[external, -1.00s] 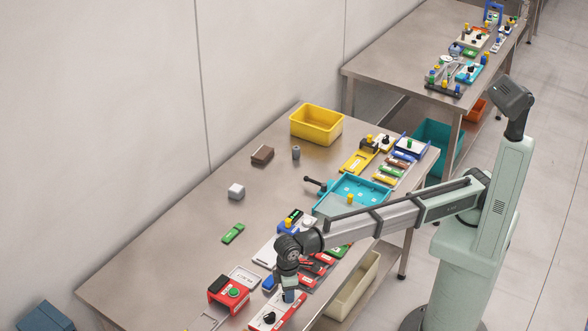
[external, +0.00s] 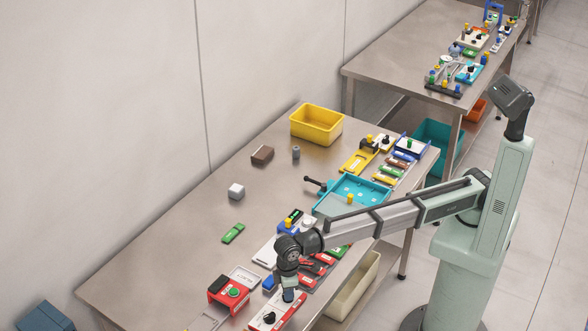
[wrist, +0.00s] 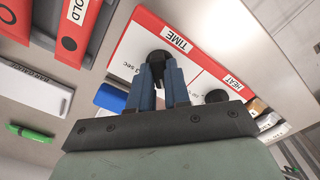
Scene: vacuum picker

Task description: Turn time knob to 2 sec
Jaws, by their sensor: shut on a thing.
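A red and white panel (external: 272,316) lies at the near edge of the table, and it fills the middle of the wrist view (wrist: 205,72). Its black time knob (wrist: 159,57) stands beside the label TIME. My gripper (wrist: 162,78) has its two blue fingers closed on the sides of this knob. A small "sec" marking shows left of the knob; its number is hard to read. The knob's pointer is hidden by the fingers. In the external view my gripper (external: 289,295) is down at the panel's far end. A second black knob (wrist: 216,96) sits by the label HEAT.
A red box with a green button (external: 229,293) stands left of the panel. Red HOLD pieces (wrist: 75,35), a white bar gauge plate (wrist: 33,92) and a green piece (wrist: 30,132) lie close by. The table's middle left is mostly clear.

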